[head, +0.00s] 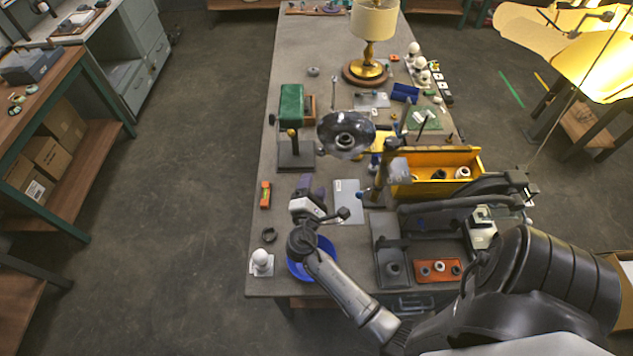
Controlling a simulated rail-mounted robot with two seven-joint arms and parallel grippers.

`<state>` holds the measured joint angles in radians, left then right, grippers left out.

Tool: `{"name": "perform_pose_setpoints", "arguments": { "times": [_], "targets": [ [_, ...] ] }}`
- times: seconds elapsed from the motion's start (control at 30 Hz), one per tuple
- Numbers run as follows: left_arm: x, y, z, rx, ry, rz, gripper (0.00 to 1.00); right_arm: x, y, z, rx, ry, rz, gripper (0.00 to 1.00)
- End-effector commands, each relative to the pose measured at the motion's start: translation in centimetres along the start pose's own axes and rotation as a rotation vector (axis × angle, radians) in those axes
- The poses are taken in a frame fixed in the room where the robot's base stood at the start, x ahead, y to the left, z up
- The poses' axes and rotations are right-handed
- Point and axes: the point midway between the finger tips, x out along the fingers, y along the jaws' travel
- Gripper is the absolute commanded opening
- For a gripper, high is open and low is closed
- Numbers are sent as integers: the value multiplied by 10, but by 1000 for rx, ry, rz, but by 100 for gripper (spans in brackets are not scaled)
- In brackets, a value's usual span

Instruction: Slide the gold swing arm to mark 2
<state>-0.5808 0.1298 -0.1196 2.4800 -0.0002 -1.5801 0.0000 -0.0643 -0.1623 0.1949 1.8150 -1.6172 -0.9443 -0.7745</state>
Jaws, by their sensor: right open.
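A slim brass-gold upright piece (382,177) stands mid-table, left of the yellow bin, and looks like part of the swing arm. The silver dish beside it hides part of the area, so I cannot tell where the arm's sliding part sits. No numbered mark is readable, and I cannot pick out mark 2. My right gripper (314,194) is open over the table's left half, nearer than the gold piece and left of it, apart from it. Its fingers are small and partly hidden by the wrist. My left gripper does not show.
A silver dish (345,134) and a green block (291,105) stand beyond my right gripper. A yellow bin (436,165) is to the right. A blue bowl (297,270) lies partly under my wrist. A brass lamp (368,70) stands at the back. The table's left edge is close.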

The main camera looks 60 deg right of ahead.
Motion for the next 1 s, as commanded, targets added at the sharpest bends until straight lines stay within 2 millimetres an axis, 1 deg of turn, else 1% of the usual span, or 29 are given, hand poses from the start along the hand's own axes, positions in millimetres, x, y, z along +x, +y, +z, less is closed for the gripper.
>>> {"name": "perform_pose_setpoints", "arguments": {
  "times": [0.1, 0.3, 0.9, 1.0],
  "targets": [
    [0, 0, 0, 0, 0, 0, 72, -4, 0, -1, 0, 0, 0, 61],
    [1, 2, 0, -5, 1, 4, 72, -7, 1, -2, -1, 0, 1, 61],
    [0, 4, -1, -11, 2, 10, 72, -7, 1, -2, 1, 0, 1, 61],
    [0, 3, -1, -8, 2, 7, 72, -7, 1, -2, 27, 0, 1, 61]
  ]
}}
